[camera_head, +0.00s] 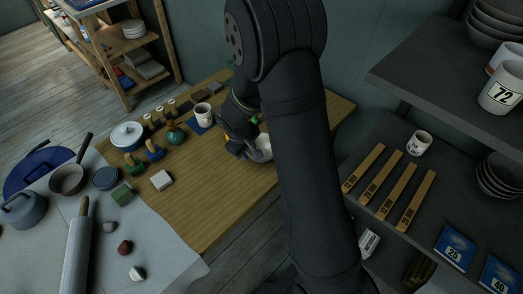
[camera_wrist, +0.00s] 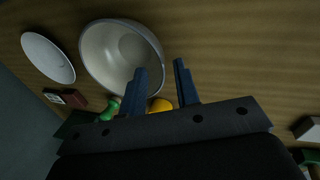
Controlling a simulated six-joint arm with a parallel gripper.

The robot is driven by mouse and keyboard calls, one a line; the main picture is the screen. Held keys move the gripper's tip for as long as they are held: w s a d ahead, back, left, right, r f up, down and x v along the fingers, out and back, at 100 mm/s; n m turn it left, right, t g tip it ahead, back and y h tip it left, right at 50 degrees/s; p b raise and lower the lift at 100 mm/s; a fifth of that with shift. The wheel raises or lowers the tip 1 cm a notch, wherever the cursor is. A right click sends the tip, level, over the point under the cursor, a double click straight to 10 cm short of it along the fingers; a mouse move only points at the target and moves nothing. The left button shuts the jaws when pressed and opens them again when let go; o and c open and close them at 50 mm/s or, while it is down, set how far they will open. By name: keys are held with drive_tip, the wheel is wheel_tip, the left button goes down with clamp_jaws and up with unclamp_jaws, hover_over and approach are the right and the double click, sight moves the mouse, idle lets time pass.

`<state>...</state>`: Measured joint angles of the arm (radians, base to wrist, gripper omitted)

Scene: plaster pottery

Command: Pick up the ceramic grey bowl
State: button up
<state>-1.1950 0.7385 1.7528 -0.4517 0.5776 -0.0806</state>
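A pale grey bowl (camera_wrist: 103,58) lies on the wooden table in the wrist view, open side showing, just ahead of my gripper. In the head view the bowl (camera_head: 264,147) is partly hidden behind my arm. My gripper (camera_wrist: 160,78) has its two dark blue fingers apart with a gap between them. The left finger overlaps the bowl's lower right rim in the picture; the right finger is beside the bowl. I cannot tell whether either finger touches it.
A white round item (camera_wrist: 48,57) lies left of the bowl. Green and yellow items (camera_wrist: 160,105) show near the fingers. A white cup (camera_head: 203,115), stamps and a white block (camera_head: 161,180) stand on the table (camera_head: 215,205). Shelves (camera_head: 400,85) with bowls and mugs are at right.

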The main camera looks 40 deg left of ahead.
sight(250, 156)
drive_tip(key=shift+x, duration=1.8)
drive_tip(key=shift+s+d, duration=0.1)
drive_tip(key=shift+d, duration=0.05)
clamp_jaws()
drive_tip(key=shift+r, duration=0.1)
